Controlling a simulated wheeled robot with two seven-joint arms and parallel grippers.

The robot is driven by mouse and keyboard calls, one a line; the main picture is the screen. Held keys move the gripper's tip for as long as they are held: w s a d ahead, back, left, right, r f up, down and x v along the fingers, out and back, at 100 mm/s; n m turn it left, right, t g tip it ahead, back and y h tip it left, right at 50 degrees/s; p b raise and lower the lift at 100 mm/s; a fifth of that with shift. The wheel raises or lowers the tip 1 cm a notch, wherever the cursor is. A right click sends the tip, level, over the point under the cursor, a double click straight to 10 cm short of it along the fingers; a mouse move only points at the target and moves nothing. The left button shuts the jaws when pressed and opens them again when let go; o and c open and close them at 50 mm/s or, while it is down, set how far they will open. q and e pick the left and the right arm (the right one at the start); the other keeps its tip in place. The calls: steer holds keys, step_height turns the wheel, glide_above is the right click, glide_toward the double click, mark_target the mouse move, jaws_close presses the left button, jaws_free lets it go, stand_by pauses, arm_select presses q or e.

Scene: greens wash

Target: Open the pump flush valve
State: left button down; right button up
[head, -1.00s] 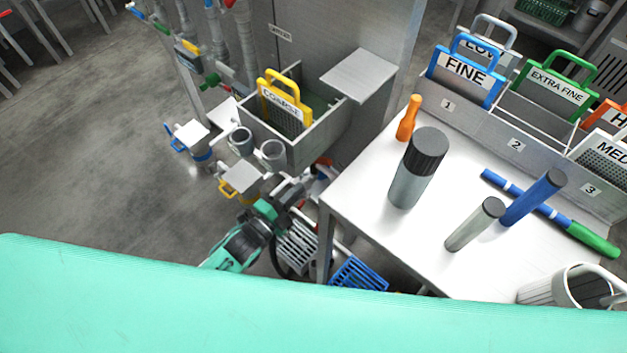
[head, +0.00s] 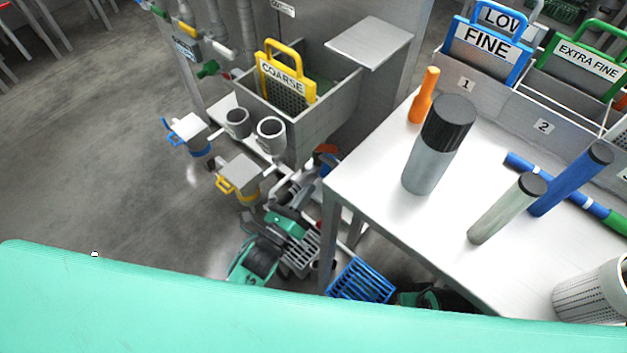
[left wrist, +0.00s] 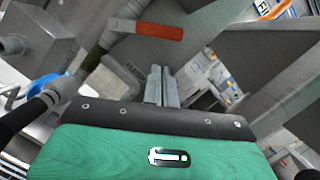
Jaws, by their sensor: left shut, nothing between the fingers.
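A flat orange-red lever handle (left wrist: 147,29) shows at the top of the left wrist view, lying nearly crosswise on a grey pipe fitting. In the head view a small orange-red piece (head: 327,149) beside the table corner may be the same handle. My left arm is low beside the table there, its fingertips hard to make out. My right gripper is not visible.
The white table (head: 380,190) with its bottles stands right of my left arm. A grey sink (head: 308,135) holding a yellow COARSE screen (head: 282,80) is behind. Yellow-handled (head: 225,184) and blue-handled (head: 172,138) fittings are at left. A blue grate (head: 362,281) lies low by the table leg.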

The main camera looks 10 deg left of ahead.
mark_target(319, 150)
arm_select(q)
steer(key=x, duration=0.9)
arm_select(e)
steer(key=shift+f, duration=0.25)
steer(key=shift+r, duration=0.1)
